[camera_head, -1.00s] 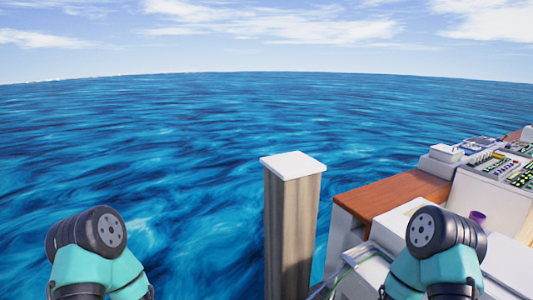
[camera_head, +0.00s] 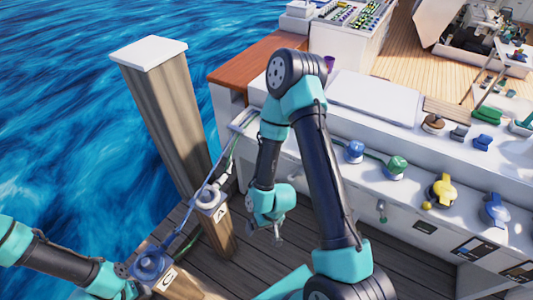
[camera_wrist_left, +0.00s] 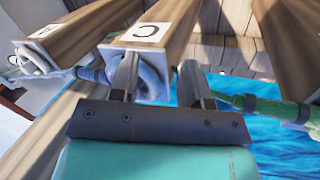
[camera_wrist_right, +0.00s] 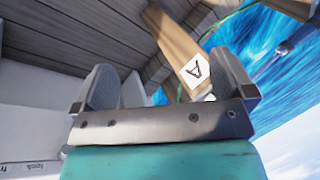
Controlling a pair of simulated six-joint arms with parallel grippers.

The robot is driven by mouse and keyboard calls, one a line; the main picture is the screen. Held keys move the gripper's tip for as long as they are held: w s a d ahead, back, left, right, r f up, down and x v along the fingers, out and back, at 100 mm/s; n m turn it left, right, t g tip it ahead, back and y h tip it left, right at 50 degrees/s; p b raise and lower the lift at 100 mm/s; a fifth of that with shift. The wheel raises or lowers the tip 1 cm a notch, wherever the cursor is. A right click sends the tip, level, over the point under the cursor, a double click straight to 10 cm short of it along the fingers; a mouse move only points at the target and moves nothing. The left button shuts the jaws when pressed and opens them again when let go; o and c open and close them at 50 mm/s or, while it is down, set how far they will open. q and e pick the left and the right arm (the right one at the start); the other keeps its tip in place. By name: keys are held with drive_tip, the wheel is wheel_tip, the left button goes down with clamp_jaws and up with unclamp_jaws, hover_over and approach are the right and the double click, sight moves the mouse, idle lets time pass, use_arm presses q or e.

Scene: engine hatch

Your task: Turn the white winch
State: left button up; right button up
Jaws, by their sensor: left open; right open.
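A pale whitish fitting with rope (camera_head: 209,197) sits on the post labelled A; I cannot tell for sure that it is the white winch. My right gripper (camera_head: 278,238) hangs open and empty to the right of post A, apart from it. In the right wrist view the label A post (camera_wrist_right: 196,70) shows beyond the open fingers (camera_wrist_right: 170,90). My left gripper (camera_wrist_left: 162,80) is open beside the post labelled C (camera_wrist_left: 145,33). A blue-grey fitting (camera_wrist_left: 152,72) shows just beyond its fingers; contact is unclear. In the head view the left fingertips are hard to make out.
A blue winch (camera_head: 150,262) stands on post C. Blue (camera_head: 355,151), green (camera_head: 396,165), yellow (camera_head: 441,190) and another blue (camera_head: 493,208) winch line the white boat side. A tall capped post (camera_head: 165,100) stands at left. Dock planks (camera_head: 237,265) lie below.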

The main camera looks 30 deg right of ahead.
drive_tip(key=w+d+r+m+h, duration=0.1)
drive_tip(key=w+d+r+m, duration=0.1)
drive_tip(key=w+d, duration=0.85)
drive_tip(key=w+d+r+m, duration=0.1)
drive_tip(key=w+d+m, duration=0.1)
drive_tip(key=w+d, duration=0.8)
drive_tip(key=w+d+r+m+h, duration=0.1)
drive_tip(key=w+d+r+m, duration=0.1)
drive_tip(key=d+r, duration=0.6)
drive_tip(key=w+d+r+m+h, duration=0.1)
drive_tip(key=w+d+r+m, duration=0.1)
drive_tip(key=d+r, duration=0.7)
drive_tip(key=d+m, duration=0.1)
drive_tip(key=d, duration=0.7)
drive_tip(key=shift+d+m+g+h, duration=0.25)
drive_tip(key=shift+m+g+h, duration=0.05)
drive_tip(key=shift+g+h, duration=0.1)
wheel_tip(320, 180, down, 17)
drive_tip(key=shift+f, duration=0.15)
